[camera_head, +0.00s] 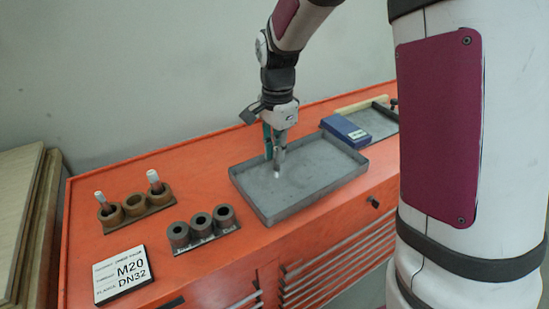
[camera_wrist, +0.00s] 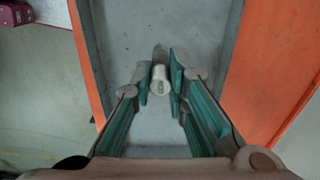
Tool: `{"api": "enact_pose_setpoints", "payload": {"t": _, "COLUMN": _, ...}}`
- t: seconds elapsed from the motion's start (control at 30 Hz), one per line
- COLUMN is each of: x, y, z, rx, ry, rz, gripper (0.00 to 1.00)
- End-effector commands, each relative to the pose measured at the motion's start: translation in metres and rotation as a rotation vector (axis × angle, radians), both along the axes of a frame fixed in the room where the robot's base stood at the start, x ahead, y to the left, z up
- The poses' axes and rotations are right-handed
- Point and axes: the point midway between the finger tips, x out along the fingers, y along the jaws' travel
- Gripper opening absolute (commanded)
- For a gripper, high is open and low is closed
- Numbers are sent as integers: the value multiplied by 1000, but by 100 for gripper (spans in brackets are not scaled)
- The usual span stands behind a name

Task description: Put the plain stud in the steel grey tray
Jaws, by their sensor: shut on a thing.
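My gripper (camera_head: 274,154) points down over the steel grey tray (camera_head: 320,168), toward its left part. In the wrist view my gripper (camera_wrist: 160,82) has its green-padded fingers closed on the plain stud (camera_wrist: 160,79), a short pale metal cylinder seen nearly end-on. In the head view the bright lower end of the plain stud (camera_head: 277,173) shows below the fingers, inside the tray's outline. Whether it touches the tray floor I cannot tell. The fingers hide much of the stud. The tray holds nothing else that I can see.
Wooden holders (camera_head: 135,206) with two pale-topped studs stand at the left. Several dark grey sockets (camera_head: 201,229) and an M20 DN32 sign (camera_head: 121,273) are in front. A blue box (camera_head: 344,129) and another tray (camera_head: 378,122) lie right of the grey tray.

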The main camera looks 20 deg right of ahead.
Motion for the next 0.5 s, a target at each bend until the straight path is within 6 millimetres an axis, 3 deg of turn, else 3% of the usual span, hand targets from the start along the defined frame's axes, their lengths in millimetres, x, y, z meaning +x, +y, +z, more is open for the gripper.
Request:
{"api": "enact_pose_setpoints", "payload": {"t": 0.23, "x": -2, "y": 0, "z": -30, "rx": 0, "ry": 4, "rz": 0, "gripper": 0}}
{"api": "enact_pose_setpoints", "payload": {"t": 0.5, "x": 0, "y": 0, "z": -34, "rx": -1, "ry": 0, "rz": 0, "gripper": 0}}
